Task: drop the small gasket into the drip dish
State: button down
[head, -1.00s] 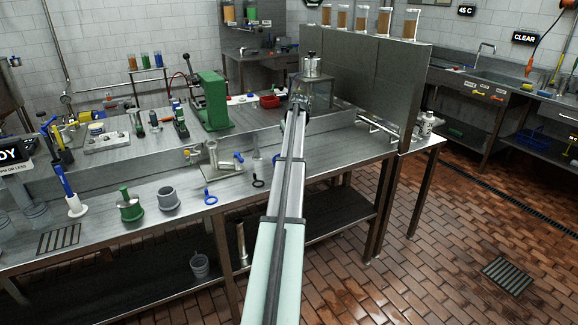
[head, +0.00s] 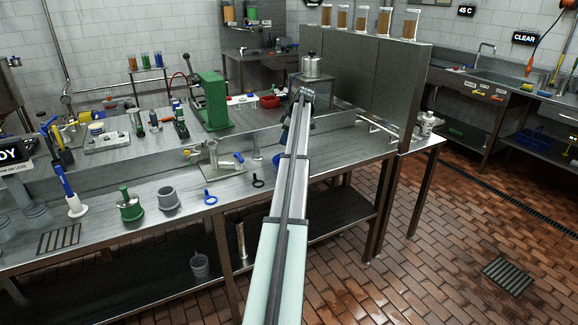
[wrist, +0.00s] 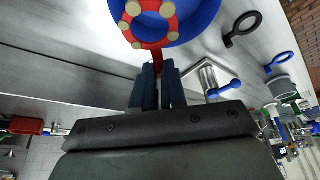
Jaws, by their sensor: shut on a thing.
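My gripper (wrist: 158,72) is shut on the tab of a small red gasket (wrist: 156,46), a ring with several pale round nubs. In the wrist view the gasket lies across the view of the blue drip dish (wrist: 203,22), overlapping its inside. I cannot tell how high the gasket is above the dish or whether they touch. In the head view the drip dish (head: 276,160) is just a blue edge beside my arm, on the steel bench. My arm hides the gasket there, and most of the gripper.
A black ring-ended tool (head: 258,182) and a blue one (head: 210,197) lie left of the dish. A metal fitting with a blue handle (head: 213,157) stands behind them. A green press (head: 210,100) is farther back. A tall steel panel (head: 370,85) stands to the right.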

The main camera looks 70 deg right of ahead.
jog(key=shift+f, duration=2.75)
jog(key=c, duration=1.1)
grip_release()
jog(key=shift+r, duration=0.1)
jog(key=v, duration=1.3)
jog(key=shift+r, duration=0.35)
